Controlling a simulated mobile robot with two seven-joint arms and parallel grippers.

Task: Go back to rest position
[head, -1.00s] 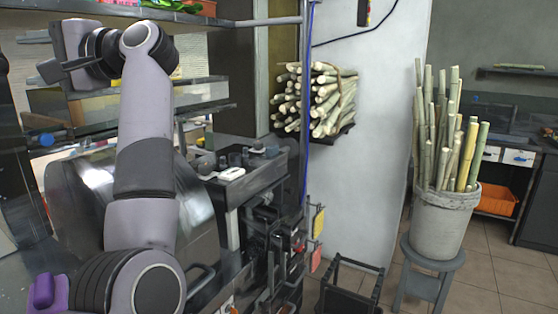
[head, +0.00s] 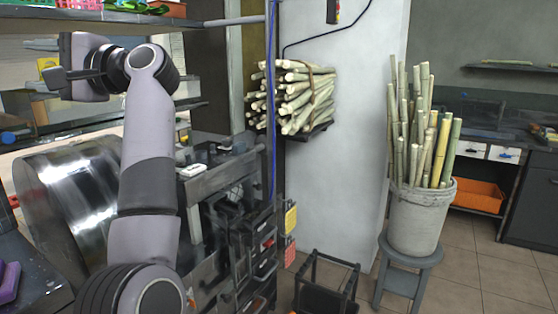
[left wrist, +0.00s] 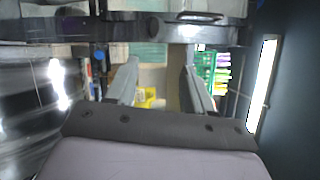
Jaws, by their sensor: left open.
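My left arm is raised in front of the press in the head view, elbow bent, with my left gripper (head: 62,78) pointing left at the upper left. In the left wrist view its two fingers (left wrist: 160,82) stand apart with nothing between them. The press has a shiny metal drum (head: 68,195) just left of and below my arm. My right gripper is not in view.
A bundle of cane (head: 295,95) sits on a wall shelf. A bucket of cane stalks (head: 420,215) stands on a stool (head: 408,280) at the right. A dark open-framed bin (head: 325,285) is on the floor. Tiled floor (head: 480,260) is free at the right.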

